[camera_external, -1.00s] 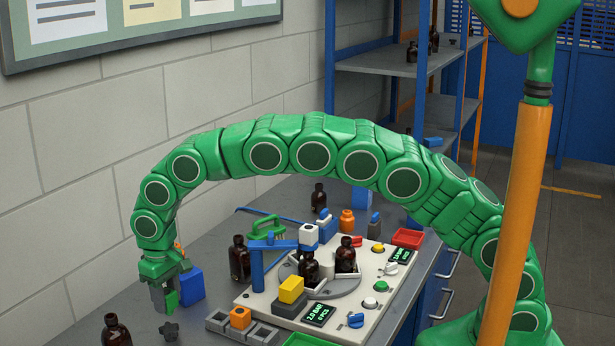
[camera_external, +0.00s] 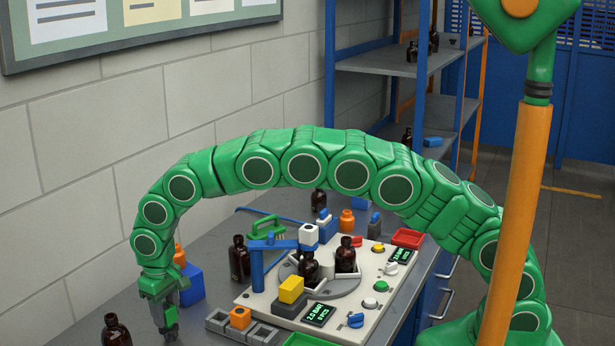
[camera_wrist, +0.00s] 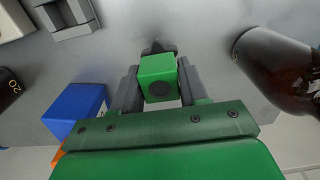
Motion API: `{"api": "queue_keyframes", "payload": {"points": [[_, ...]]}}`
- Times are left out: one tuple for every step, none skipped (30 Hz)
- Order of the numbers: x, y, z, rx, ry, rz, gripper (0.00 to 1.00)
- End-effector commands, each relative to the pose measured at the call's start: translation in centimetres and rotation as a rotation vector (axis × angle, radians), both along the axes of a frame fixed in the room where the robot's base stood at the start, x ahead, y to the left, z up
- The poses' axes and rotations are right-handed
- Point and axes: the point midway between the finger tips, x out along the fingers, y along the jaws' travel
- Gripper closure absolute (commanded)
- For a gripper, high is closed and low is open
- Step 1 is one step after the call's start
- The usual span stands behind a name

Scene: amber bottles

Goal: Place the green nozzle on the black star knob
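My gripper (camera_external: 166,318) points down at the near left of the grey bench. In the wrist view my gripper (camera_wrist: 158,84) has its two grey fingers on either side of the green nozzle (camera_wrist: 157,70), a block with a dark round hole, and is shut on it. The black star knob (camera_wrist: 156,46) shows just past the nozzle in the wrist view, mostly hidden by it. In the external view the knob is largely covered by the fingers. I cannot tell whether nozzle and knob touch.
A dark amber bottle (camera_external: 116,332) stands close left of my gripper. A blue block (camera_external: 192,286) is behind it.

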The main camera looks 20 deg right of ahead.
Motion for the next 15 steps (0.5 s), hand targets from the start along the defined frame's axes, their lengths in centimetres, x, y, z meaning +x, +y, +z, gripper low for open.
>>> {"api": "queue_keyframes", "payload": {"points": [[-0.01,0.01,0.02,0.000,0.000,0.000,0.49],[0.00,0.01,0.04,0.000,0.000,0.000,0.44],[0.00,0.01,0.04,0.000,0.000,0.000,0.38],[0.00,0.01,0.05,0.001,-0.001,0.000,0.33],[0.00,0.01,0.05,0.001,-0.001,0.000,0.32],[0.00,0.01,0.05,0.001,-0.001,0.000,0.32],[0.01,0.02,0.05,0.001,-0.001,0.000,0.32],[0.01,0.02,0.05,0.001,-0.001,0.000,0.32],[0.01,0.02,0.05,0.001,-0.001,0.000,0.32],[0.01,0.02,0.05,0.001,-0.001,0.000,0.32],[0.00,0.01,0.05,0.001,-0.001,0.000,0.32],[0.00,0.01,0.06,0.001,-0.001,0.000,0.32],[0.00,0.01,0.09,0.001,-0.001,0.000,0.32],[-0.01,0.02,0.13,0.001,-0.001,0.000,0.32],[0.00,0.03,0.24,0.001,-0.001,0.000,0.32]]}}
